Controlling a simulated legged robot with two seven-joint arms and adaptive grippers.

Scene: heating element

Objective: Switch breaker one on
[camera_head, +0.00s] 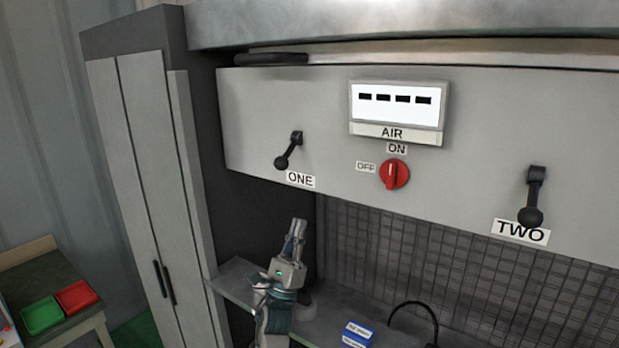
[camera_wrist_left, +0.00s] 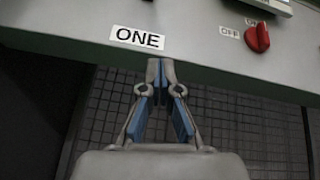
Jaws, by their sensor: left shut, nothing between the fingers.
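The lever of breaker one (camera_head: 289,150) is a black handle with a ball end on the grey panel (camera_head: 250,110). It points down and to the left, just above the label ONE (camera_head: 301,179). My left gripper (camera_head: 298,225) is below the panel's lower edge, under that label, pointing up and apart from the lever. Its fingertips are together and empty. In the left wrist view the gripper (camera_wrist_left: 160,65) is just under the label ONE (camera_wrist_left: 137,38); the lever is out of that view. My right gripper is not in view.
A red knob (camera_head: 394,174) marked ON and OFF sits below the AIR display (camera_head: 397,106). The lever of breaker two (camera_head: 533,197) hangs down at the right. A tall cabinet (camera_head: 150,180) stands at the left.

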